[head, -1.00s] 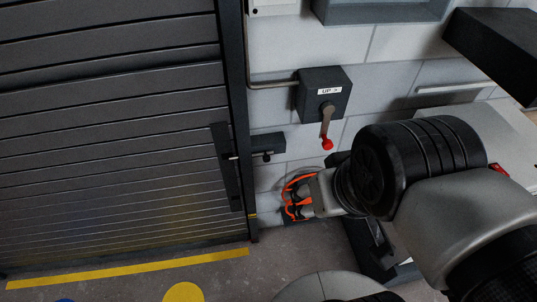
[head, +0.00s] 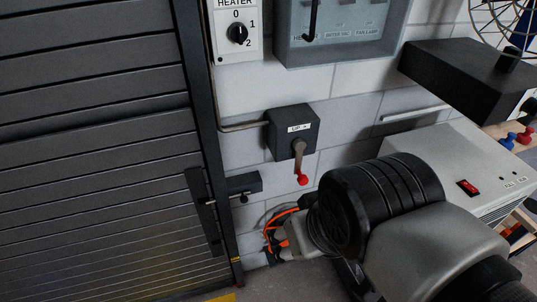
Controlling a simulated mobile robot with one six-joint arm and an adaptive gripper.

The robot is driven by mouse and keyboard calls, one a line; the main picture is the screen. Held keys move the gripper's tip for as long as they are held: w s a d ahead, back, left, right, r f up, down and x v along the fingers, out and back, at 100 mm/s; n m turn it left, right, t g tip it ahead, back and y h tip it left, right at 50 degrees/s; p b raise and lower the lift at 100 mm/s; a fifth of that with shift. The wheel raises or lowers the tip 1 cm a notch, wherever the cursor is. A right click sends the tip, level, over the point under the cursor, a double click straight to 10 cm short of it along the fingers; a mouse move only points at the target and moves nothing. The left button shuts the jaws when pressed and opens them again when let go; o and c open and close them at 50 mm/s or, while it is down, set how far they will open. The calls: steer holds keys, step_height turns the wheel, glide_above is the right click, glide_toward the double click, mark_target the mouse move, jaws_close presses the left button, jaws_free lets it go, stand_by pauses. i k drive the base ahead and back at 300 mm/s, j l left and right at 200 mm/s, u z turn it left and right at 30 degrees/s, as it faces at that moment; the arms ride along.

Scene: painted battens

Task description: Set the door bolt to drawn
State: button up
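The door bolt (head: 236,191) is a dark housing on the wall at the right edge of the grey slatted door (head: 90,150). A rod with a small dark knob shows between it and a dark vertical plate (head: 203,210) on the door. The rod appears to bridge the gap, but its end is too small to tell. My gripper (head: 272,243), with orange-edged fingers, is below and right of the bolt, apart from it. Its fingers are partly hidden by my arm, and I see nothing held. Whether they are spread is unclear.
A dark box marked UP with a red-tipped crank (head: 302,179) is just above the gripper. A heater dial (head: 237,33) and grey panel (head: 340,55) are higher. A light machine with a red switch (head: 467,187) stands right, a dark shelf-like block (head: 465,75) behind it.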

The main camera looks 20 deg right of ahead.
mark_target(243, 199)
steer(key=k+j+z, duration=0.15)
steer(key=j+z, duration=0.25)
steer(key=k+j+z, duration=0.2)
steer(key=z, duration=0.15)
steer(key=k+j+z, duration=0.2)
steer(key=z, duration=0.2)
steer(key=i+j, duration=0.35)
steer(key=j, duration=0.1)
